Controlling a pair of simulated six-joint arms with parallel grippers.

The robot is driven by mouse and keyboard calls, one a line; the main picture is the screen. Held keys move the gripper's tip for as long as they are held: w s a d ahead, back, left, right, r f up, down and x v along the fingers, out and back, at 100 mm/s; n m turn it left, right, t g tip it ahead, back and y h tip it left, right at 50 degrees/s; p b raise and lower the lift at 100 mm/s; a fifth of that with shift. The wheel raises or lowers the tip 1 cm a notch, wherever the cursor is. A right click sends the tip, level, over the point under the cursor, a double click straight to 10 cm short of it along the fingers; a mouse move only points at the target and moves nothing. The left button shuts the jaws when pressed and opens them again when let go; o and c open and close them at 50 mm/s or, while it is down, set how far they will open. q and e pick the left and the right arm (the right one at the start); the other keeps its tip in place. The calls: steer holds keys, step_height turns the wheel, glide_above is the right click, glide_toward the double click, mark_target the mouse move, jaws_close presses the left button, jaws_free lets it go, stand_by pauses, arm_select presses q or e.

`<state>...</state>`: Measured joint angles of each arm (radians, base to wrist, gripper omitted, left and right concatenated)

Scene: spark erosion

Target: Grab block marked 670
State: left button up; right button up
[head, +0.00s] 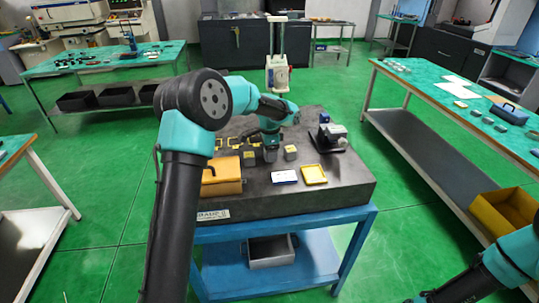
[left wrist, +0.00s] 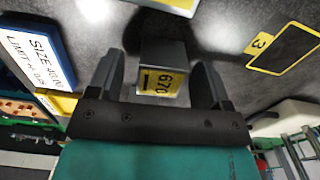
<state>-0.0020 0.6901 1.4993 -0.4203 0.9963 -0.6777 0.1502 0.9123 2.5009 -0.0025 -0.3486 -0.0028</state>
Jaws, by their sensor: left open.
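The block marked 670 (left wrist: 162,72) is grey with a yellow label and lies between my left gripper's two fingers (left wrist: 162,85) in the left wrist view. The fingers are open, one on each side, with a visible gap to the block. In the head view my left gripper (head: 271,142) is low over the dark granite table (head: 330,195), between two other small yellow-topped blocks, one to its left (head: 250,158) and one to its right (head: 290,153). There the gripper largely hides the marked block. My right arm shows at the lower right, its gripper out of frame.
A yellow box (head: 222,178) stands at the table's left. A small machine (head: 331,135) stands to the right, and a white-headed stand (head: 277,75) behind. The front right of the table is clear.

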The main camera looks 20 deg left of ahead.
arm_select(q)
steer(key=shift+c, duration=0.3)
steer(key=c, duration=1)
